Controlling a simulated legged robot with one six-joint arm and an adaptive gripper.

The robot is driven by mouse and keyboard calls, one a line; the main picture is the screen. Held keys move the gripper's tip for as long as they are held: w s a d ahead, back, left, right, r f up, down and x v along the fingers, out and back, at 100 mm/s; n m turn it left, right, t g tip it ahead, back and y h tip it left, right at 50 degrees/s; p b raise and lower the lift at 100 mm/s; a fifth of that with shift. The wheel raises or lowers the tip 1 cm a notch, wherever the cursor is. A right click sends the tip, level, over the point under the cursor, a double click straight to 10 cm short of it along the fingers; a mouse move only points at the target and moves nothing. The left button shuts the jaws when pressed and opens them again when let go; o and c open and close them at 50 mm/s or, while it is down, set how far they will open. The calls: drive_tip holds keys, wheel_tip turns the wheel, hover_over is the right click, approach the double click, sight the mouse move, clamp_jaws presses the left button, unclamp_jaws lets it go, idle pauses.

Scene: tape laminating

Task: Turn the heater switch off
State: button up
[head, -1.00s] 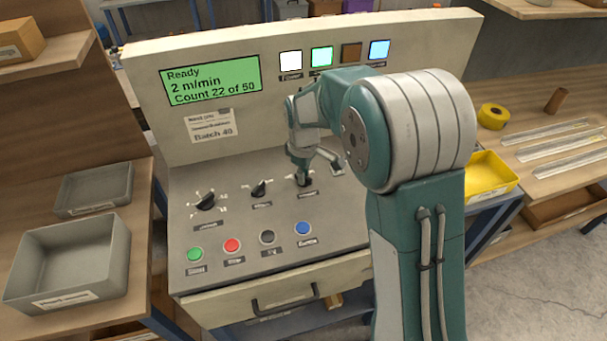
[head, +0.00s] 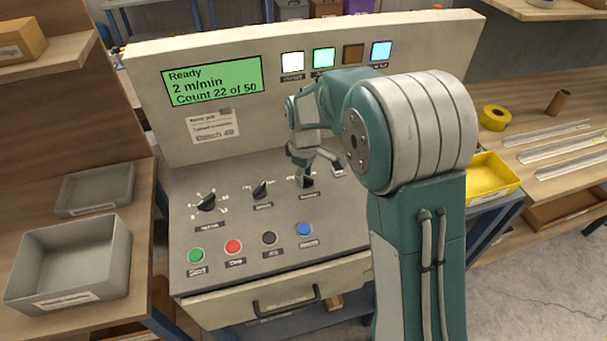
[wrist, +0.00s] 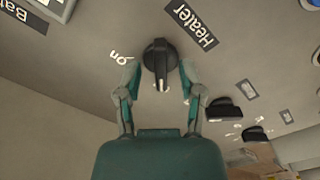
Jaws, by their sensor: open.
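The heater switch (wrist: 160,62) is a dark round knob with a raised bar, beside a "Heater" label (wrist: 191,26) in the wrist view. An "On" mark (wrist: 120,57) lies to its left. Which mark the bar points to, I cannot tell. My gripper (wrist: 160,80) is open, with one fingertip on either side of the knob; whether they touch it is unclear. In the head view my gripper (head: 314,160) is over the rightmost visible dark knob (head: 306,182), partly covering it.
Two other dark knobs (head: 206,202) (head: 262,189) and a row of coloured buttons (head: 233,246) share the panel. The upright display (head: 212,81) reads Ready, 2 m/min, Count 22 of 50. Grey trays (head: 72,262) stand left, a yellow tray (head: 490,176) right.

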sight(304, 177)
drive_tip(key=shift+r, duration=0.1)
wheel_tip(304, 177, up, 12)
idle(0.4)
idle(0.3)
drive_tip(key=s+d+r+m+t, duration=0.1)
drive_tip(key=s+d+m+t, duration=0.1)
drive_tip(key=s, duration=0.7)
drive_tip(key=s+d+r+m+t, duration=0.1)
drive_tip(key=s+d+r+m, duration=0.1)
drive_tip(key=s+d+m, duration=0.3)
drive_tip(key=s+d+r+m+t, duration=0.2)
drive_tip(key=s+d+m, duration=0.1)
drive_tip(key=s, duration=0.9)
drive_tip(key=shift+s+d+m+t, duration=0.25)
drive_tip(key=shift+s+m+t, duration=0.05)
drive_tip(key=shift+m, duration=0.4)
drive_tip(key=shift+r, duration=0.15)
